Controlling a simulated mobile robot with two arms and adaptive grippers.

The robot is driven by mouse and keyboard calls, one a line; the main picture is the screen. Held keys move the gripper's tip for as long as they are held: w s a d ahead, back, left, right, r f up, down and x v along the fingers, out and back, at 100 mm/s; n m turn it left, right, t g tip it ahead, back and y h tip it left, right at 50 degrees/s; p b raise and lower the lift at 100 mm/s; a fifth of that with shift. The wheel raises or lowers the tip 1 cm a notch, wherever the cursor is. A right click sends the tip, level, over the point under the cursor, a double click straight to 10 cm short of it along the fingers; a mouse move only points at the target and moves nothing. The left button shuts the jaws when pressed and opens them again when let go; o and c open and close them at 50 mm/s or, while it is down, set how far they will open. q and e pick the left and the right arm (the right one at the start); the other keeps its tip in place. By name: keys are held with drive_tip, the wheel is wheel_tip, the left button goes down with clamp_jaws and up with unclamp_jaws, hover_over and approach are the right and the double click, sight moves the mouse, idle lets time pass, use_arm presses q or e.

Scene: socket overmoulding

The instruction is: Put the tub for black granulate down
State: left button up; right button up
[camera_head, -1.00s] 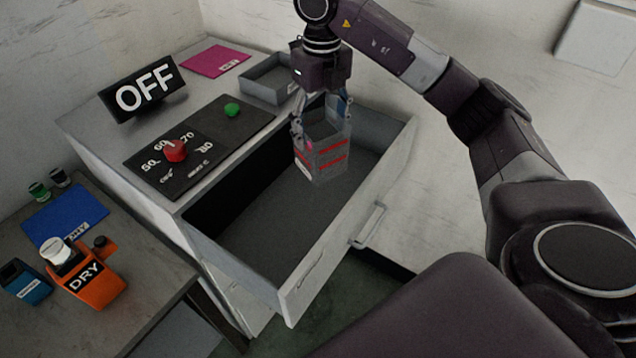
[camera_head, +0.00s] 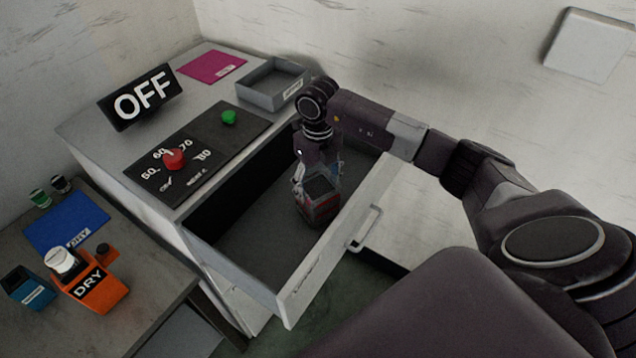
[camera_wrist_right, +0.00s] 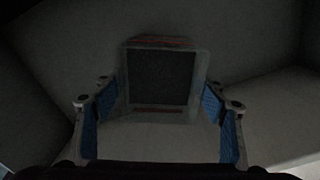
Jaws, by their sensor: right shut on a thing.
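The tub for black granulate (camera_head: 319,208) is a clear, squarish tub with red bands and dark contents. It is low inside the open drawer (camera_head: 262,232), toward the drawer's far right end. My right gripper (camera_head: 318,180) points down and is shut on the tub from above. In the right wrist view the tub (camera_wrist_right: 160,78) sits between the two blue-padded fingers (camera_wrist_right: 160,122). I cannot tell whether the tub's base touches the drawer floor. My left gripper is not in view.
The drawer front with its handle (camera_head: 364,230) stands close to the tub. On the cabinet top are a grey tray (camera_head: 273,97), a pink mat (camera_head: 212,66), an OFF sign (camera_head: 142,95) and a panel with a red knob (camera_head: 174,159). The drawer floor left of the tub is clear.

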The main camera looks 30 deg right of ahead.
drive_tip(key=shift+f, duration=0.15)
drive_tip(key=o, duration=2.1)
drive_tip(key=shift+f, duration=0.1)
drive_tip(key=shift+r+b, duration=1.95)
drive_tip(key=shift+r, duration=4.15)
